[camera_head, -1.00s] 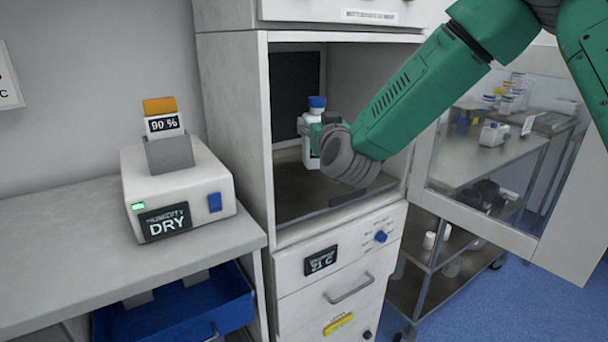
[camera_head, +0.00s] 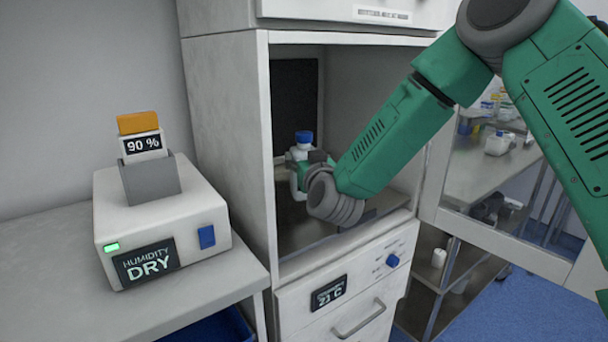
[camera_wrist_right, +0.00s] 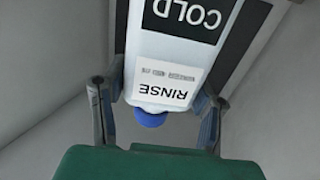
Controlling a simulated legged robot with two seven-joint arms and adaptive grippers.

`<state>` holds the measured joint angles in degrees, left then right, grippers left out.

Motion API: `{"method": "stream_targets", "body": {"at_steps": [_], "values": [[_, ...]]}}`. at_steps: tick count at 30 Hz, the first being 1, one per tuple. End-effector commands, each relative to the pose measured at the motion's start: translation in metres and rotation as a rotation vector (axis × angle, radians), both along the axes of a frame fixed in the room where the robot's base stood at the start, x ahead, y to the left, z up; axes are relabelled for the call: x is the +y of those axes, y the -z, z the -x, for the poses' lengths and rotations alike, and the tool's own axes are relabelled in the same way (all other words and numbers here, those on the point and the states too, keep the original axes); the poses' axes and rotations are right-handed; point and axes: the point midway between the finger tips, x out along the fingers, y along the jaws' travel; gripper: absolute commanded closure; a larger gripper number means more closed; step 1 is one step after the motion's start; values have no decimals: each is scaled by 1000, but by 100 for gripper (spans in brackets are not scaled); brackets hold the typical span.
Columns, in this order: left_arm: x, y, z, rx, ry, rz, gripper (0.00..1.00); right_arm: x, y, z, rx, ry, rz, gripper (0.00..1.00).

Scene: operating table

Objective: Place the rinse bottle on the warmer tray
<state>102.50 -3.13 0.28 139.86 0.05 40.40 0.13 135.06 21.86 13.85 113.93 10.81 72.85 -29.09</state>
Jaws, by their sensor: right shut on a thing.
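The rinse bottle (camera_head: 304,138) is white with a blue cap and stands about upright inside the open warmer cabinet. In the right wrist view its RINSE label and a dark COLD label show on the bottle (camera_wrist_right: 180,50). My right gripper (camera_head: 304,172) reaches into the cabinet and is shut on the bottle, with one finger on each side of it in the wrist view (camera_wrist_right: 155,95). The dark warmer tray (camera_head: 300,236) is the cabinet floor below. Whether the bottle's base touches the tray cannot be told. My left gripper is not in view.
The cabinet's left wall (camera_head: 228,140) and glass door (camera_head: 490,190), swung open to the right, flank the opening. A temperature display (camera_head: 328,293) reads 23 C. A humidity box (camera_head: 160,225) reading DRY stands on the left counter. A steel cart stands at the right.

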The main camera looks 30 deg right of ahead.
Motion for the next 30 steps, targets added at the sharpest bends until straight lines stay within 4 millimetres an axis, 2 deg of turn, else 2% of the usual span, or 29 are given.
{"method": "stream_targets", "body": {"at_steps": [6,17,18,20,30], "values": [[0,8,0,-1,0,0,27,4,28,0,0,-1,2,100],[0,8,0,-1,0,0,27,1,33,0,-2,-2,1,100],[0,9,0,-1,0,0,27,1,35,0,2,-2,0,44],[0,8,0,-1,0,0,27,1,34,0,2,-1,-1,27],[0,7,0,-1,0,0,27,2,32,0,2,-1,0,27]]}}
